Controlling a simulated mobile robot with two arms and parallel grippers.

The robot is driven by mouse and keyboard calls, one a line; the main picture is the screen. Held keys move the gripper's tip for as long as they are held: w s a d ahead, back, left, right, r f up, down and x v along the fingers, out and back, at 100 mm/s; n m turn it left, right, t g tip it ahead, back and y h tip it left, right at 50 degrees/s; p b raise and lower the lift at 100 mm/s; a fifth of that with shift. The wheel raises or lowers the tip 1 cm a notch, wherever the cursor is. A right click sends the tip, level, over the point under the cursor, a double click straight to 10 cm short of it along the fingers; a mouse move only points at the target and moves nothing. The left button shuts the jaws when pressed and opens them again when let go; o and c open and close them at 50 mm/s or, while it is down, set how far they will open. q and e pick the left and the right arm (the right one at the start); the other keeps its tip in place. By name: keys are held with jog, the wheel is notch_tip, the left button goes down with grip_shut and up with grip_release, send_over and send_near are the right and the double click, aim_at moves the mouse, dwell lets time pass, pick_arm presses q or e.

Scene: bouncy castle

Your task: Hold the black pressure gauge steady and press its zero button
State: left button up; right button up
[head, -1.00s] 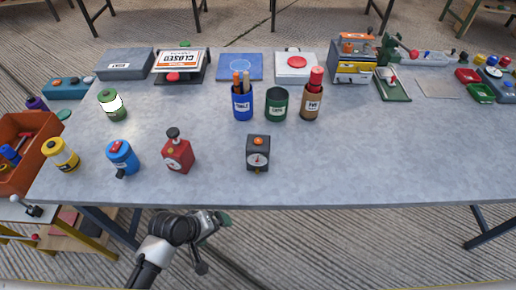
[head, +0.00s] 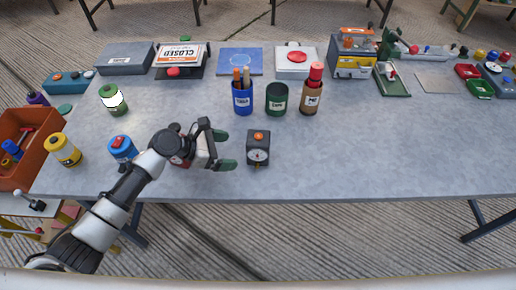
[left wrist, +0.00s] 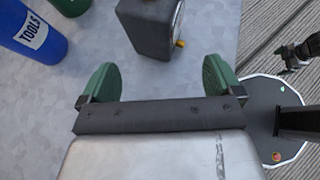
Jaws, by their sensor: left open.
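The black pressure gauge (head: 257,155) stands upright on the grey table, with its white dial towards me and an orange button (head: 259,136) on top. My left gripper (head: 224,150) is open and empty just left of the gauge, its green fingertips pointing at it without touching. In the left wrist view the gauge (left wrist: 150,27) is ahead of the open fingers (left wrist: 158,80), apart from both. Its dial is seen only edge-on there, and its top is cut off. My right gripper is not seen in the head view.
A red device (head: 180,160) is mostly hidden behind my left gripper. A blue device (head: 122,149) stands left of it. Blue (head: 243,99), green (head: 276,101) and brown (head: 311,97) holders stand behind the gauge. The table right of the gauge is clear.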

aim_at(250, 152)
pick_arm(q)
jog(key=b+x, duration=0.4)
jog(key=x, duration=0.2)
jog(key=shift+f+b, duration=0.25)
jog(key=shift+b, duration=0.1)
jog(key=shift+w+d+f+p, duration=0.1)
jog(key=shift+d+p, duration=0.1)
jog(key=shift+d, duration=0.25)
jog(key=shift+w+d+f+p, duration=0.1)
jog(key=shift+d+p, duration=0.1)
jog(key=shift+d, duration=0.2)
jog(key=shift+x, duration=0.85)
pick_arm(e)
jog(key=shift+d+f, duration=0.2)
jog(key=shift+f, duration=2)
pick_arm(q)
jog(key=shift+c, duration=0.2)
grip_shut()
jog(key=c, duration=1.7)
grip_release()
jog(key=o, duration=1.6)
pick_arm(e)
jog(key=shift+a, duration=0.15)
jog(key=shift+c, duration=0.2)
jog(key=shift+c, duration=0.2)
